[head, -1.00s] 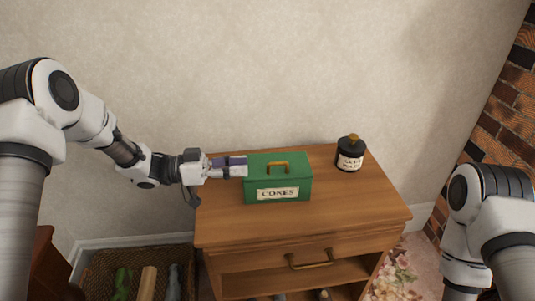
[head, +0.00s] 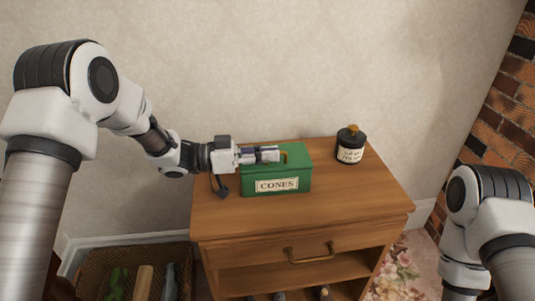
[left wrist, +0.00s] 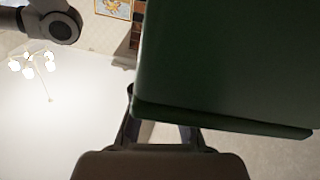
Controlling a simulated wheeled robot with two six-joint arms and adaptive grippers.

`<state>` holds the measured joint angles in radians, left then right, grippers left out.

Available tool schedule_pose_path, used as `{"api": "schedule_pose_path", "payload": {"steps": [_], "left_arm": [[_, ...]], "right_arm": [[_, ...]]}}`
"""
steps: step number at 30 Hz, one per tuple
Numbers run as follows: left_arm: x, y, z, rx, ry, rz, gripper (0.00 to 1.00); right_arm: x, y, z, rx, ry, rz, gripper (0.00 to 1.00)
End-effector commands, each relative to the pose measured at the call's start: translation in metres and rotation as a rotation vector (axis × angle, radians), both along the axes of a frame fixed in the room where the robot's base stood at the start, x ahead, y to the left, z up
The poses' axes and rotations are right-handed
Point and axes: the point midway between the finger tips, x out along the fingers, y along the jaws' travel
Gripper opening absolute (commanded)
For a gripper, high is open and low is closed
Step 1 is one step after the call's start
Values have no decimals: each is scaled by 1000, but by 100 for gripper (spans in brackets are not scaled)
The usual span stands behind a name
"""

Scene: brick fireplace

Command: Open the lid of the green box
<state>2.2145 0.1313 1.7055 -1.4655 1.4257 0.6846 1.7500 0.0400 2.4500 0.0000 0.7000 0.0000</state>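The green box (head: 277,186), labelled "CONES", stands on the wooden cabinet with its lid (head: 297,159) looking down. The lid has a brass handle (head: 285,153) on top. My left gripper (head: 272,154) lies level over the left part of the lid, its tips at or near the handle and hiding part of it. I cannot tell whether it touches or grips the handle. In the left wrist view a green surface of the box (left wrist: 235,65) fills the upper right and hides the finger ends. My right gripper is not visible.
A black jar (head: 350,146) with a cream label and brass knob stands right of the box on the cabinet (head: 350,190). The cabinet top is bare in front and at right. A wicker basket (head: 100,262) with several items is at lower left.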

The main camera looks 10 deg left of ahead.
Motion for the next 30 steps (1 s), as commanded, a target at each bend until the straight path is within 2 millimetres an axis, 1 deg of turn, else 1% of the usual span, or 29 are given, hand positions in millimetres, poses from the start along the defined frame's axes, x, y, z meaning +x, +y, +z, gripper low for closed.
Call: {"api": "schedule_pose_path", "payload": {"steps": [5,8,11,14,18,24,27,30], "left_arm": [[0,0,1,-1,11,1,0],[1,0,4,-5,32,0,0],[2,1,10,-14,68,1,0],[5,2,16,-26,117,2,0],[9,3,25,-50,208,2,0],[18,5,33,-90,355,1,0],[23,6,35,-108,423,1,0],[27,7,37,-124,483,1,0]], "right_arm": [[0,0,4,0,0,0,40],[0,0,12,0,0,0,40],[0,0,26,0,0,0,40],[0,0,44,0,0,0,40],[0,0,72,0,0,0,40],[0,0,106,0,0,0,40],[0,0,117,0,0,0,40],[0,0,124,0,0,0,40]]}}
